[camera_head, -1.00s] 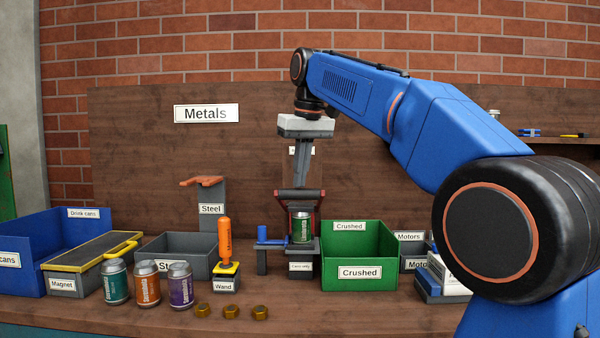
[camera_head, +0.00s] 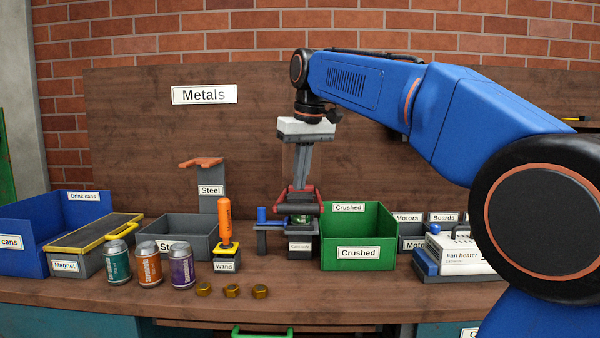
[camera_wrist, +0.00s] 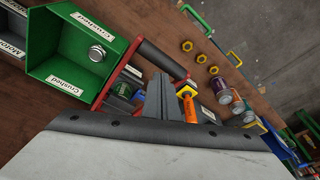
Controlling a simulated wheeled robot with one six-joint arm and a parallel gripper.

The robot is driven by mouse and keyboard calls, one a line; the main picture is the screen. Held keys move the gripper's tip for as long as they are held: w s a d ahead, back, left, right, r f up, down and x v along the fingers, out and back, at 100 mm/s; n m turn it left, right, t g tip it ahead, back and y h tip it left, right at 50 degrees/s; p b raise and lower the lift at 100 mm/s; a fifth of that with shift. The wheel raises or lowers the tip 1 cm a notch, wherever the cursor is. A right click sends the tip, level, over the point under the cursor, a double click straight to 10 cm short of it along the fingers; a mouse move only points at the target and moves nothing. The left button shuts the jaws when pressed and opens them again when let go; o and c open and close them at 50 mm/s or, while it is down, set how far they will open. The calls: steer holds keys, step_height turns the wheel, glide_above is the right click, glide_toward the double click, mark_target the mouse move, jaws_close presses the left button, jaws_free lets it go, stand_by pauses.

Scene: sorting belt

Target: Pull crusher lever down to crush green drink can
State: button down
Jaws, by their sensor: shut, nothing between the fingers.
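The can crusher has red lever arms and a dark handle bar (camera_head: 299,208); the bar also shows in the wrist view (camera_wrist: 160,59). The lever is low, with the bar in front of the crusher's opening. Only a small part of the green can (camera_head: 301,220) shows under the bar, so I cannot tell how flattened it is. My gripper (camera_head: 298,187) is shut and empty, pointing down at the lever from above. In the wrist view its fingers (camera_wrist: 160,97) are beside the bar; contact is not clear.
The green Crushed bin (camera_head: 358,253) stands close on the right; a silver-ended piece (camera_wrist: 97,53) lies inside it. A blue post (camera_head: 262,215) stands left of the crusher. An orange wand (camera_head: 225,222), three cans (camera_head: 149,267) and brass nuts (camera_head: 231,291) are further left.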

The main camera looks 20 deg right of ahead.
mark_target(300, 204)
steer(key=shift+f, duration=0.15)
steer(key=shift+s+a+f, duration=0.1)
steer(key=shift+s+f, duration=0.1)
steer(key=shift+f, duration=2.05)
steer(key=shift+s+f, duration=0.2)
steer(key=shift+f, duration=2)
steer(key=shift+w+r, duration=0.15)
steer(key=shift+r, duration=0.75)
steer(key=shift+w+r, duration=0.1)
steer(key=shift+r, duration=0.8)
steer(key=s+d+f+m+t, duration=0.1)
steer(key=s+d+f, duration=0.2)
steer(key=s+f, duration=1.1)
steer(key=s+d+f+m+t, duration=0.1)
steer(key=s+d+f, duration=0.3)
steer(key=s+f, duration=1)
steer(key=s, duration=0.3)
steer(key=shift+d+f+h, duration=0.25)
steer(key=shift+f+h, duration=0.05)
steer(key=shift+f, duration=0.05)
